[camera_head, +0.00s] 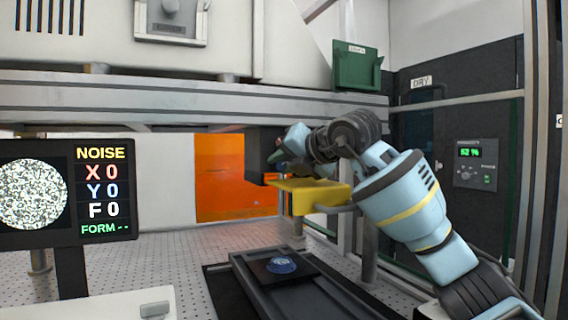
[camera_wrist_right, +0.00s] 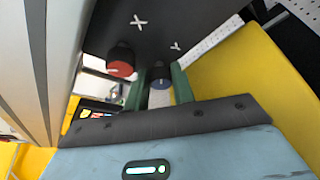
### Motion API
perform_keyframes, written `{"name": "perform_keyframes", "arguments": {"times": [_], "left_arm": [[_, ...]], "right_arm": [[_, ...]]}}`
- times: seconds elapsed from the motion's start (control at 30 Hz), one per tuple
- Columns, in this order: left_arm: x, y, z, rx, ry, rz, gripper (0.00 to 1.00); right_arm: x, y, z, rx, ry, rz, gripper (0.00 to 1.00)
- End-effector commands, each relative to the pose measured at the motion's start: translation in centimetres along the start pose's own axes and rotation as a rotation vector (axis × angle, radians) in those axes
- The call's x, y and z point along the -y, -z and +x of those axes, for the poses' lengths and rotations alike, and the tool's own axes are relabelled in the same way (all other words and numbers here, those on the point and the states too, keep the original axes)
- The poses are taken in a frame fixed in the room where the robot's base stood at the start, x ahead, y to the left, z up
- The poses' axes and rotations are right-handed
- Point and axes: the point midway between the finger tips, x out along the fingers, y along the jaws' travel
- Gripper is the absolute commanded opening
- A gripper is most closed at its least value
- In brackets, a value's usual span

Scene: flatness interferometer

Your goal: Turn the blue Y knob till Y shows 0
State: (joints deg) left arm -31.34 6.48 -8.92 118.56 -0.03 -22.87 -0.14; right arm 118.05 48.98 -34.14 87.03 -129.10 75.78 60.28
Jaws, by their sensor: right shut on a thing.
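The black knob panel (camera_wrist_right: 165,25) carries white X and Y marks in the right wrist view. The blue Y knob (camera_wrist_right: 160,83) sits by the Y mark, between the two green fingers of my right gripper (camera_wrist_right: 158,87), which is shut on it. The red X knob (camera_wrist_right: 121,62) is beside it, clear of the fingers. In the head view my right gripper (camera_head: 278,168) reaches the dark housing, and the knobs are hard to make out. The screen (camera_head: 68,195) reads NOISE, X 0, Y 0, F 0 and FORM --, with a speckled disc. My left gripper is not in view.
A yellow plate (camera_head: 312,196) lies just under my right gripper. A dark tray (camera_head: 330,288) with a round blue piece (camera_head: 281,265) lies below. A grey beam (camera_head: 200,103) runs above the arm. A green box (camera_head: 357,68) hangs at upper right.

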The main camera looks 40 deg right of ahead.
Motion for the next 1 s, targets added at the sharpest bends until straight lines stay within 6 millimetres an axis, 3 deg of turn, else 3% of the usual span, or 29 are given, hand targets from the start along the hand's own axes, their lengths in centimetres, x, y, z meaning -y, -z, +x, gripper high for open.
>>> {"name": "perform_keyframes", "arguments": {"times": [0.03,0.17,0.53,1.0], "left_arm": [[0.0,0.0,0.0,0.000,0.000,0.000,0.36],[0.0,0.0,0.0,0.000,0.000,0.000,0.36],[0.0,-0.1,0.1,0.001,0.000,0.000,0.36],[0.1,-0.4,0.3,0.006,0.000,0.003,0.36]], "right_arm": [[0.0,0.0,0.0,0.001,0.000,-0.001,0.29],[0.0,0.0,0.0,0.000,0.000,-0.001,0.46],[0.0,0.0,-0.5,0.001,0.000,-0.002,0.47],[0.0,0.0,-7.0,0.002,-0.001,-0.001,0.47]]}}
